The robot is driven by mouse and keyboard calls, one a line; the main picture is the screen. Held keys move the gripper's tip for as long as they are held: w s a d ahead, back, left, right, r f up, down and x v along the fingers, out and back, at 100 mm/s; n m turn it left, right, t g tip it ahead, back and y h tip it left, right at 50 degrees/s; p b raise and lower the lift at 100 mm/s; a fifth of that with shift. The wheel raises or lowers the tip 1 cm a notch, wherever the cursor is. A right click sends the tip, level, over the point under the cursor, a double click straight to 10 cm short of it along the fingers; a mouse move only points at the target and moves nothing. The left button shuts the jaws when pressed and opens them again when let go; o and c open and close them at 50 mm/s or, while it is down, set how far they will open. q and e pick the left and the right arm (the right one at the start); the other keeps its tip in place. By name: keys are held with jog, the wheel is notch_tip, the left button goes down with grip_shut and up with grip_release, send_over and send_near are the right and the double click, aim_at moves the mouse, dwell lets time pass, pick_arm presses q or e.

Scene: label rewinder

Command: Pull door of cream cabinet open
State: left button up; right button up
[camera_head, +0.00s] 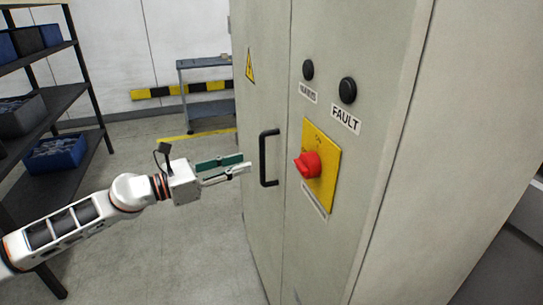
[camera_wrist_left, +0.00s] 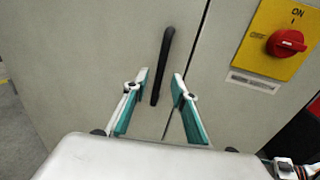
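The cream cabinet (camera_head: 345,215) fills the right half of the head view. Its left door (camera_head: 258,110) appears closed and carries a black vertical bar handle (camera_head: 264,160). My left gripper (camera_head: 246,168) is just left of the handle, with its fingers pointing at it. In the left wrist view the fingers (camera_wrist_left: 160,82) are spread apart, and the handle (camera_wrist_left: 162,66) shows between and beyond their tips. The gripper is open and does not visibly hold the handle; the exact gap is hard to judge.
A red rotary switch (camera_head: 308,164) on a yellow plate and two black buttons (camera_head: 347,90) sit on the cabinet right of the handle. A shelf with bins (camera_head: 55,152) stands at left. A grey cart (camera_head: 207,108) stands behind. The floor between is clear.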

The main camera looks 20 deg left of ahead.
pick_arm(q)
jog(key=p, duration=0.2)
send_over(263, 183)
jog(key=shift+w+a+r, duration=0.1)
jog(key=shift+a+r, duration=0.1)
jog(key=shift+a, duration=0.15)
jog(key=shift+w+d+f, duration=0.15)
jog(key=shift+w+d, duration=0.1)
jog(key=shift+c, duration=0.4)
grip_shut()
